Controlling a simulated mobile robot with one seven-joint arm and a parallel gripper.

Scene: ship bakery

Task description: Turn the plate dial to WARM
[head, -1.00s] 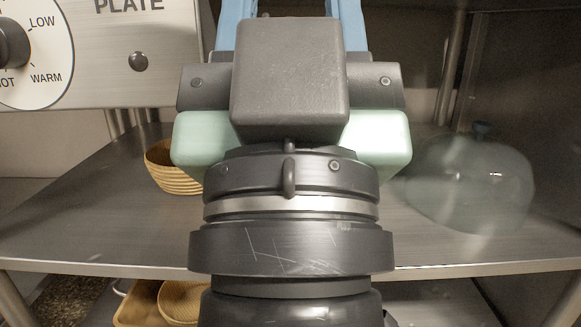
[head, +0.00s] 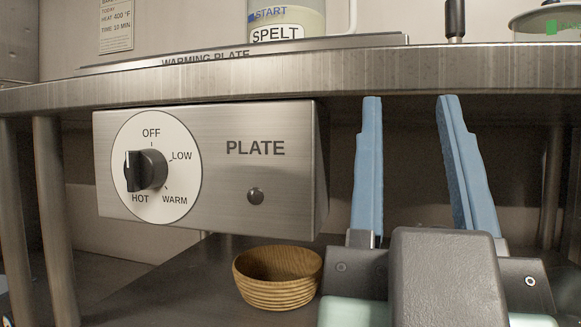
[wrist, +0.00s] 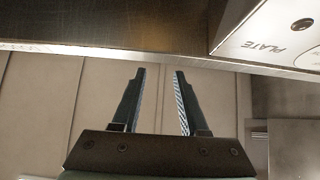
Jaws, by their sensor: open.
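The plate dial is a round white face (head: 182,135) with a black knob (head: 153,168), on the front of a steel control box (head: 285,185) marked PLATE. OFF is at the top, LOW at right, WARM at lower right and HOT at lower left. The knob's grip bar stands about upright; which mark it points at is hard to tell. My gripper (head: 410,98) is open and empty, its blue fingers pointing up, to the right of the box and apart from it. In the wrist view, the gripper (wrist: 158,70) has the box (wrist: 255,25) at upper right.
A steel counter (head: 230,75) overhangs the box and my fingertips. On it stand a SPELT jar (head: 288,15) and a pot (head: 545,20). Counter legs (head: 52,200) stand at left. Space before the dial looks clear.

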